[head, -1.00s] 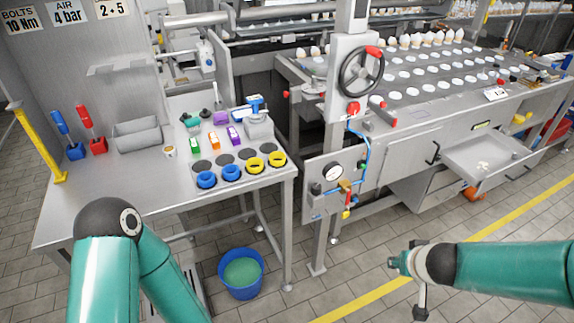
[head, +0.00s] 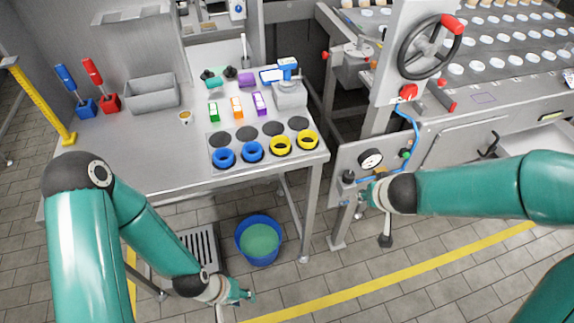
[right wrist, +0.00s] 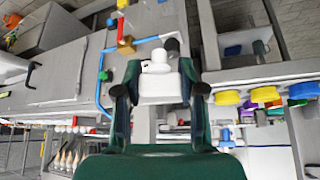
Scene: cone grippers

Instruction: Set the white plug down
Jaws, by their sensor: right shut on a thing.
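The white plug (right wrist: 157,80) shows in the right wrist view, between the two fingers of my right gripper (right wrist: 157,92), which is shut on it. In the head view my right gripper (head: 366,193) is in front of the gauge panel, right of the workbench, and I cannot make out the plug there. My left gripper (head: 243,296) is low over the floor, in front of the bench and just below the blue bucket. It is too small to tell whether it is open or shut.
The workbench (head: 150,150) holds a grey bin (head: 152,94), a plate with blue and yellow rings (head: 252,151), and small coloured blocks. The bench's left front is clear. A blue bucket (head: 258,240) stands on the floor. The gauge panel (head: 350,160) stands close by my right gripper.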

